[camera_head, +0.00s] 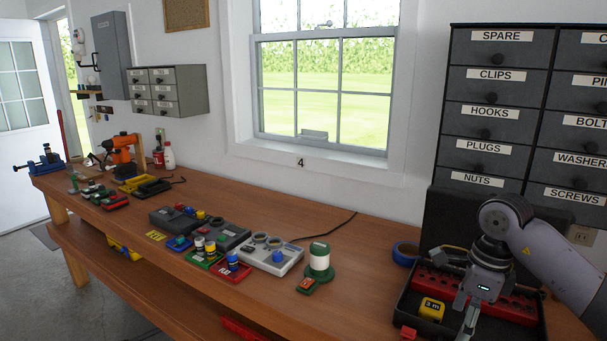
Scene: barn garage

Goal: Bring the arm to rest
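One arm comes in from the right edge, and its gripper, my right gripper (466,318), points down over the black tray (535,328) at the right end of the workbench. Its fingers are seen from an angle that does not show whether they are apart, and I see nothing clearly held between them. A yellow tape measure (431,309) lies in the tray just left of the fingers. A red holder with holes (512,299) lies behind and right of the gripper, partly hidden by it. My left gripper is not in view.
The workbench (345,305) has bare wood at front centre. A green-and-white spool (319,262), a grey tray (270,256) and several coloured small items stand mid-bench. A blue tape roll (405,253) is by the black tray. Labelled drawers (490,112) rise behind the arm.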

